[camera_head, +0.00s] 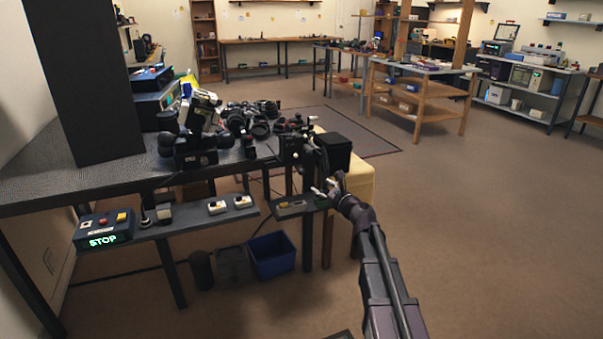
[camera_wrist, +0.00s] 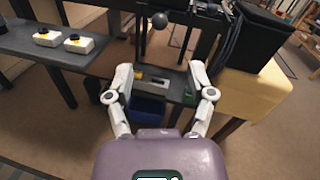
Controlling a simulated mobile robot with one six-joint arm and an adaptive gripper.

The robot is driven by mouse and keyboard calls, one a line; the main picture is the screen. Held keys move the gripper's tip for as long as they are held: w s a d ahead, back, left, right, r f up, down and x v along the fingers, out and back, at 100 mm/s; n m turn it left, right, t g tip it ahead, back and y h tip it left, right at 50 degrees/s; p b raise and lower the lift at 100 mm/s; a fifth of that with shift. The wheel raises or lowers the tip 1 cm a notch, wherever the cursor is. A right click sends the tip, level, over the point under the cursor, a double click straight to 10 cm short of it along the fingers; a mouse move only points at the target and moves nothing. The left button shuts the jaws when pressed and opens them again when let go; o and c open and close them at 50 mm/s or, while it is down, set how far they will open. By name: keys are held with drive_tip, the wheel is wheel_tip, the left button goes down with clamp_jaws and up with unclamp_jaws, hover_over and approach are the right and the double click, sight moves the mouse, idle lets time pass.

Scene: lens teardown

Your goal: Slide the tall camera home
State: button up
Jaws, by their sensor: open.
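My gripper (camera_head: 325,188) is open and empty at the right end of the bench. In the wrist view its two pale fingers (camera_wrist: 160,72) stand wide apart above a small dark ledge (camera_wrist: 181,92) carrying a grey and yellowish piece (camera_wrist: 152,83). Several dark camera-like bodies and lenses (camera_head: 250,120) crowd the bench top. A taller black and white device (camera_head: 203,108) stands among them, tilted. I cannot tell which one is the tall camera.
A blue bin (camera_head: 271,255) is underneath. The floor on the right (camera_head: 490,220) is clear.

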sight(303, 173)
drive_tip(key=x, duration=1.2)
drive_tip(key=shift+w+a, duration=0.15)
drive_tip(key=shift+w, duration=0.05)
clamp_jaws()
